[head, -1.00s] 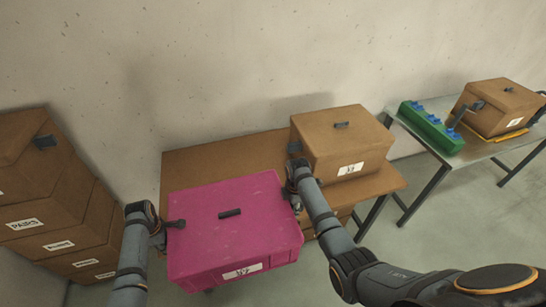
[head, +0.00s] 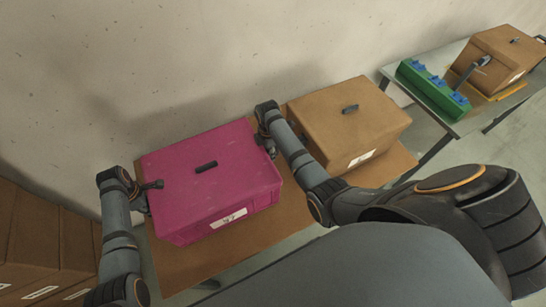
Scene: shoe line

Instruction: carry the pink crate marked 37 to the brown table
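The pink crate (head: 200,175) has a closed lid with a dark handle and a white label on its front; the number is too blurred to read surely. It is level over the left part of the brown table (head: 210,262), whose top shows in front of it. I cannot tell whether its base touches the top. My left gripper (head: 149,188) is at the dark handle on the crate's left side and appears shut on it. My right gripper (head: 268,146) is at the right side and appears shut there; its fingertips are partly hidden.
A brown box (head: 345,125) stands on the same table just right of the pink crate. Stacked brown boxes (head: 40,245) are at the lower left. A metal table (head: 440,115) at the right bears a green holder (head: 432,90) and another brown box (head: 500,55). The wall is close behind.

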